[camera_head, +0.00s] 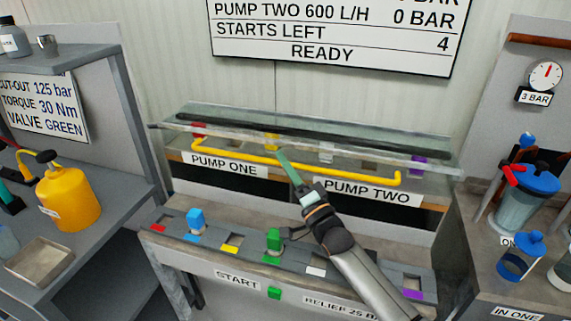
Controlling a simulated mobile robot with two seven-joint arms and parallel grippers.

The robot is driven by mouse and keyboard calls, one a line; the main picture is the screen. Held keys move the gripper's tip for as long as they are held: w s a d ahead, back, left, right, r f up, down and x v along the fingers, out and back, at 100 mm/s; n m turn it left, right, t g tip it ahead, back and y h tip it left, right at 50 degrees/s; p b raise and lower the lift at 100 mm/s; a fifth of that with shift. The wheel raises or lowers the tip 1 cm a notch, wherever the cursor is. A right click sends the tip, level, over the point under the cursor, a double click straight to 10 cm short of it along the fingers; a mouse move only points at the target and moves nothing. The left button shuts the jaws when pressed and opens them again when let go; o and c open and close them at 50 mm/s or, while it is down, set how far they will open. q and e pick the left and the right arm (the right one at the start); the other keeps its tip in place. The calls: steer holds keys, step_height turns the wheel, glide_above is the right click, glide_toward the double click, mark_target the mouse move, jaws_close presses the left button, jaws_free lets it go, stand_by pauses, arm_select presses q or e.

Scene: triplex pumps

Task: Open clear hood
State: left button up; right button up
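The clear hood (400,133) lies over the pump bench in the middle of the view, a see-through panel with a dark strip along it. A long yellow handle bar (340,176) runs across its front, above the PUMP ONE and PUMP TWO labels. My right gripper (284,157) reaches up from the lower right, its greenish fingers overlapping the bar near its middle. The fingers show edge-on, so I cannot tell whether they are open, shut or touching the bar. Red, yellow and purple parts show blurred through the hood. My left gripper is out of view.
A yellow oil can (70,197) and a metal tray (40,261) stand on the left bench. Blue-lidded vessels (515,205) stand on the right bench.

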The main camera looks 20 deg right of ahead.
jaws_close()
stand_by(0.8)
stand_by(0.4)
